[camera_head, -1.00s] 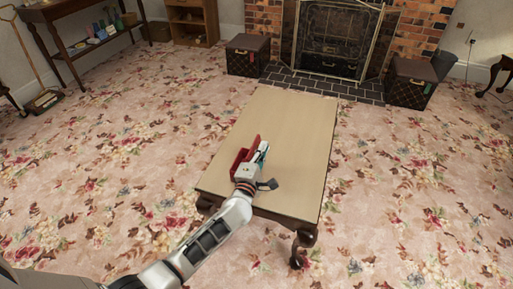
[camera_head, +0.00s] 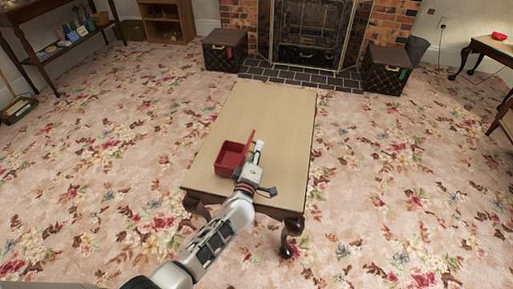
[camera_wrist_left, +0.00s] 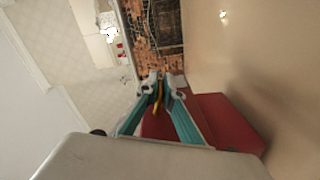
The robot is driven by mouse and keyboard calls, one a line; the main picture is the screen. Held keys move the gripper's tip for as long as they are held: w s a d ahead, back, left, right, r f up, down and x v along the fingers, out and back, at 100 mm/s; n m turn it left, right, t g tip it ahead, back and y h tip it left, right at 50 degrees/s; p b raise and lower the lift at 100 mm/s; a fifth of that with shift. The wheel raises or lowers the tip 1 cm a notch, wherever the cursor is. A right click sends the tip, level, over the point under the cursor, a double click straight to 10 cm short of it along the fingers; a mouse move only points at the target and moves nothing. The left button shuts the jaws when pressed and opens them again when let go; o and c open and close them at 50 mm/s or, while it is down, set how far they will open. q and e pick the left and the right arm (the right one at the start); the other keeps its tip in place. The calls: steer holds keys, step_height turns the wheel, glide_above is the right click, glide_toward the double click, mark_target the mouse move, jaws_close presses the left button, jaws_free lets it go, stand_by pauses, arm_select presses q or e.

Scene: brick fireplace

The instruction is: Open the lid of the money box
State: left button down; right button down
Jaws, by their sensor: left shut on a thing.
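The red money box (camera_head: 229,166) sits on the low wooden table. Its inside shows from above, and its red lid (camera_head: 248,146) stands raised along its right side. My left gripper (camera_head: 258,149) is at the lid, to the right of the box, and shut on the lid. In the left wrist view, the teal fingers of my left gripper (camera_wrist_left: 162,92) have red surfaces between and beside them, and a small yellow strip shows near the tips. The exact contact is hidden. My right gripper is not in view.
The table (camera_head: 275,120) is otherwise bare. Beyond it are a brick fireplace with a screen (camera_head: 305,35) and two dark patterned boxes (camera_head: 225,50) (camera_head: 386,70). A side table with small items (camera_head: 65,40) stands at the left. Flowered carpet around the table is free.

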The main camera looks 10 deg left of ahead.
arm_select(q)
steer(key=shift+r, duration=0.1)
steer(key=c, duration=2.2)
jaws_free()
steer(key=s, duration=1.2)
steer(key=shift+a, duration=0.2)
